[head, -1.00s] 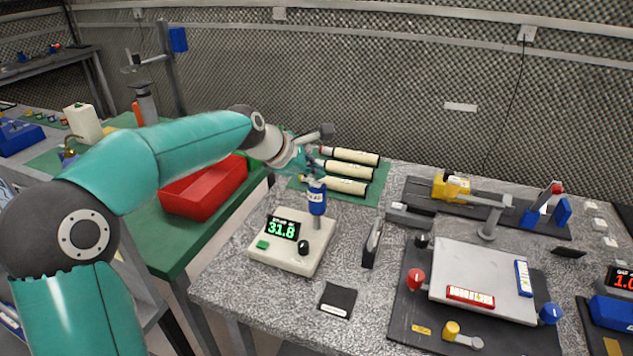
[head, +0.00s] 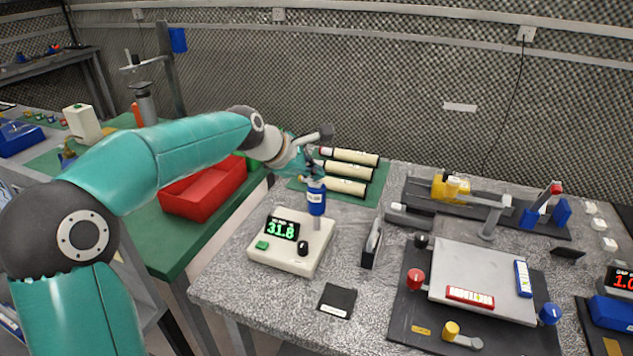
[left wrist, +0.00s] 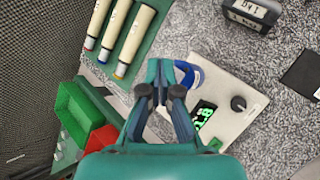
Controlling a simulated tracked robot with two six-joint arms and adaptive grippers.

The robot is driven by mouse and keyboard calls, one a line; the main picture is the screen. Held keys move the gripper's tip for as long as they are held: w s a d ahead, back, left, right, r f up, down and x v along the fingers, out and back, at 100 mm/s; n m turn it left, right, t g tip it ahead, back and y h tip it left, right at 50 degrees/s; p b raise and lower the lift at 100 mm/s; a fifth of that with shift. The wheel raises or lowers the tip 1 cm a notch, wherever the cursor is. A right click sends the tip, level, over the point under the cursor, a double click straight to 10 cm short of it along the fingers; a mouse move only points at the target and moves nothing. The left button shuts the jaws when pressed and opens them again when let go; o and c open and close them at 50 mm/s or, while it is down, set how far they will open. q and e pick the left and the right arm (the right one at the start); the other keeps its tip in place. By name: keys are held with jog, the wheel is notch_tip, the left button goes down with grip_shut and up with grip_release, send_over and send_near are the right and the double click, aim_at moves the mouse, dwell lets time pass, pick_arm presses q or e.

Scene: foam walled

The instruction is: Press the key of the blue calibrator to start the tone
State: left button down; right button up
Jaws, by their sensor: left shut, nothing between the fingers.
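The blue calibrator (head: 316,202) is a small upright blue cylinder with a pale label. It stands at the back of a cream meter box (head: 270,262) whose green display reads 31.8. My left gripper (head: 312,174) is shut and empty, pointing down right at the calibrator's top; I cannot tell whether it touches. In the left wrist view my left gripper's fingertips (left wrist: 166,72) are together and cover part of the blue calibrator (left wrist: 196,80). The calibrator's key is not visible to me. My right gripper is not in view.
Several cream cylinders (head: 348,170) lie on a green mat just behind the gripper. A red bin (head: 203,190) is at left.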

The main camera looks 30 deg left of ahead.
aim_at(314, 184)
pick_arm(q)
jog(key=shift+f, duration=0.35)
jog(key=shift+r+p, duration=0.45)
jog(key=shift+p, duration=0.05)
dwell(0.3)
notch_tip(314, 184, up, 6)
jog(key=p, duration=0.6)
jog(key=shift+s, duration=0.1)
dwell(0.4)
